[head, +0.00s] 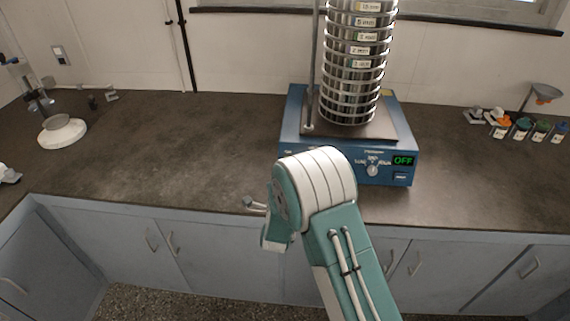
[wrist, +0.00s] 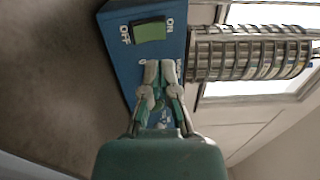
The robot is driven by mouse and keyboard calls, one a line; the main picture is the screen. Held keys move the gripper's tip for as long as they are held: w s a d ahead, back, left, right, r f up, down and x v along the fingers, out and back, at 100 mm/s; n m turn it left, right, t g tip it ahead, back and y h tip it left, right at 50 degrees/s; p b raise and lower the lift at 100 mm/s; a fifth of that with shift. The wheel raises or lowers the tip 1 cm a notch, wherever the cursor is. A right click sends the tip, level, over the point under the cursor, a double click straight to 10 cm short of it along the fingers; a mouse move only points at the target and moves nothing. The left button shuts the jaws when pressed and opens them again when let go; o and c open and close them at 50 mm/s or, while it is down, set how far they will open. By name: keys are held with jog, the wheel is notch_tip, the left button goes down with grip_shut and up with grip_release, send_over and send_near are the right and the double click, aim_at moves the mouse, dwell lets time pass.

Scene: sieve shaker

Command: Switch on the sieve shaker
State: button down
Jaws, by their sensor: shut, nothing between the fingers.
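The sieve shaker (head: 292,125) is a blue box with a stack of metal sieves, on the dark bench. Its front display (head: 403,160) reads OFF. In the wrist view, turned on its side, a green rocker switch (wrist: 149,30) sits on the blue panel between the labels OFF and ON. I cannot tell which side of it is pressed. My gripper (wrist: 159,66) is shut and empty, its fingertips in front of the panel, a little below the switch in that picture. In the head view my arm hides the panel's left part, including the switch.
A knob (head: 372,170) is on the shaker's front. Small labelled jars (head: 521,129) stand at the right and a stand with a white round base (head: 62,132) at the left. Grey cabinets (head: 215,265) lie below the bench edge.

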jog(key=w, duration=0.5)
jog(key=w+d, duration=0.1)
jog(key=w, duration=0.1)
jog(key=shift+w, duration=0.15)
jog(key=shift+w+a, duration=0.2)
jog(key=shift+w, duration=0.3)
jog(key=shift+d+r, duration=0.1)
jog(key=shift+d, duration=0.05)
jog(key=shift+w+g, duration=0.2)
jog(key=shift+g, duration=0.1)
jog(key=shift+s, duration=0.1)
